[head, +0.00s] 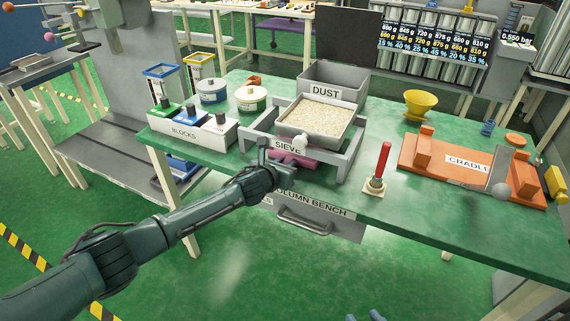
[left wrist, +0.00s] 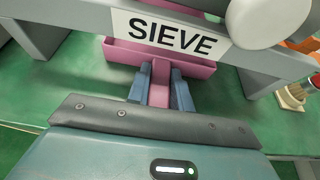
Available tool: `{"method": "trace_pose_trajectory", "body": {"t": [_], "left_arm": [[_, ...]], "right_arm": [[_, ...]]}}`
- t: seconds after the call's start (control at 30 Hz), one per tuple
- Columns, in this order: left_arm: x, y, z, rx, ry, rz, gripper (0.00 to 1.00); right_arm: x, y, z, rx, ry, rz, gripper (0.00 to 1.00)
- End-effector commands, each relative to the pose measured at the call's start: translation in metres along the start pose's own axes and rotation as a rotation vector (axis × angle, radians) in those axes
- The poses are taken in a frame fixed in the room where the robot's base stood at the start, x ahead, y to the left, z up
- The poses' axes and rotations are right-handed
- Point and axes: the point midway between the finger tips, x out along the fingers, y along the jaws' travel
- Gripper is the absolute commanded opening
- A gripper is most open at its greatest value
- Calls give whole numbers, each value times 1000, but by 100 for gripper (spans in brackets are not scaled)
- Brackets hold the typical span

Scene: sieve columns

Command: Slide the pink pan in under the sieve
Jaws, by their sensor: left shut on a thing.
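The pink pan (head: 298,160) lies low at the front opening of the grey sieve stand (head: 345,158), partly beneath its front bar. In the left wrist view the pan (left wrist: 120,52) shows behind and below the SIEVE label, its far part hidden by the bar. My left gripper (head: 280,163) is shut on the pan's handle (left wrist: 160,82), with one blue finger on each side. A sieve tray of pale grains (head: 312,118) sits on top of the stand. Two blue tips of my right gripper (head: 365,317) show apart at the bottom edge; the rest is cut off.
A white BLOCKS box (head: 190,133) and two round tins (head: 251,98) stand left of the stand. A grey DUST bin (head: 335,78) is behind it. A red-handled tool (head: 382,165) stands to the right, then the orange cradle (head: 430,160) and a yellow funnel (head: 420,104).

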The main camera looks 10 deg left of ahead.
Motion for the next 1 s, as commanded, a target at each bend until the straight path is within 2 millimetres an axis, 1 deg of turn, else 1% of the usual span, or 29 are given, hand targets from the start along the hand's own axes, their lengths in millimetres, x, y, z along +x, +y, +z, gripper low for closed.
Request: {"method": "trace_pose_trajectory", "body": {"t": [0.07,0.1,0.37,0.67,0.73,0.87,1.0], "left_arm": [[1,0,-2,0,0,-1,0],[1,0,-1,0,0,-1,25],[0,0,-1,0,0,-1,46],[0,0,-2,0,1,0,47],[-4,0,-1,0,1,0,47],[-18,1,-1,1,2,0,47],[-42,1,0,1,2,0,47]], "right_arm": [[1,0,2,0,0,0,36],[0,0,1,0,0,0,36],[0,0,1,0,0,-1,36],[0,-1,1,5,0,-3,36],[-1,-1,-2,6,1,-3,36],[-4,-1,-7,0,1,-1,36],[-7,-2,-12,-11,-2,3,36]]}}
